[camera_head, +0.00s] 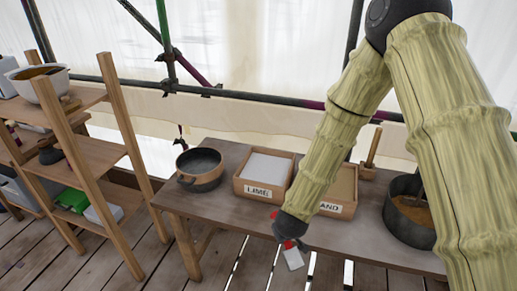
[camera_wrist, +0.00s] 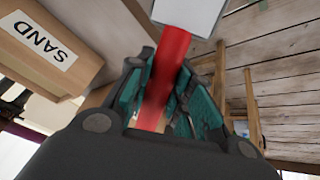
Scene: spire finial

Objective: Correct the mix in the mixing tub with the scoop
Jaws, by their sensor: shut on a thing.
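My gripper (camera_head: 290,240) is shut on the red handle (camera_wrist: 167,75) of the scoop, in front of the table's front edge. The scoop's pale head (camera_head: 293,259) hangs below the gripper in the head view, and shows at the top of the wrist view (camera_wrist: 187,14). Whether the scoop carries anything cannot be told. A grey round tub (camera_head: 394,231) with brown mix inside stands at the table's right end, partly hidden by my arm. A wooden box labelled LIME (camera_head: 257,191) holds white material. The SAND box (camera_head: 338,210) is partly behind my arm; its label also shows in the wrist view (camera_wrist: 45,45).
A dark two-handled pot (camera_head: 199,172) stands at the table's left end. A wooden shelf (camera_head: 110,155) with a white bowl (camera_head: 38,82) is at left. Scaffold poles run behind the table.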

